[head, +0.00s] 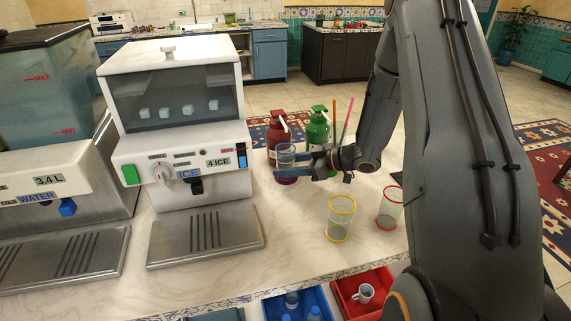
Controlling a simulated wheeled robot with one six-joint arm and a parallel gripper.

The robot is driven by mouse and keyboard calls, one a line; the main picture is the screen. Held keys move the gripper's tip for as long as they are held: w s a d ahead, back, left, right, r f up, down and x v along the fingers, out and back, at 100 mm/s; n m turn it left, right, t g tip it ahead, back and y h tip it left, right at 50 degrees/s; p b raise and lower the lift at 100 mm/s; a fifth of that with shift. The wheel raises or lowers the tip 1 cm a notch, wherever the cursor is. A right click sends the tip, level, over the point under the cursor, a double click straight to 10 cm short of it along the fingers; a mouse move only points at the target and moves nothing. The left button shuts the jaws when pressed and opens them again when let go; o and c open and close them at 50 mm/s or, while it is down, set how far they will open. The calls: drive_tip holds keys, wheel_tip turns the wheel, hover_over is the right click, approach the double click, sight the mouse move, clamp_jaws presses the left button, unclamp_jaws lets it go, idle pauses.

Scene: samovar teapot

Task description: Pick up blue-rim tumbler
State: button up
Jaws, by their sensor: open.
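The blue-rim tumbler (286,150) is clear glass and stands on the counter in front of a red bottle. My gripper (280,167) reaches in from the right with its fingers pointing left. It is open, and its fingers are at the tumbler, seemingly on either side of it. The fingers hide much of the tumbler's lower part. I cannot tell whether they touch the glass.
A yellow-rim tumbler (341,218) and a red-rim tumbler (389,208) stand to the right, nearer me. A red bottle (279,128) and a green bottle (318,130) stand behind. The ice dispenser (178,133) is at left. Open drawers (345,310) lie below the counter edge.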

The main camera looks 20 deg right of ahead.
sight(287, 156)
drive_tip(key=c, duration=0.8)
drive_tip(key=shift+r, duration=0.15)
drive_tip(key=shift+r+p, duration=1.6)
drive_tip(key=shift+r, duration=0.15)
drive_tip(key=d+b, duration=0.1)
drive_tip(key=d, duration=0.9)
drive_tip(key=d+b, duration=0.1)
drive_tip(key=d, duration=0.9)
drive_tip(key=d+b, duration=0.2)
drive_tip(key=d, duration=0.9)
drive_tip(key=shift+f, duration=0.25)
drive_tip(key=shift+d+r, duration=0.1)
drive_tip(key=shift+d, duration=0.45)
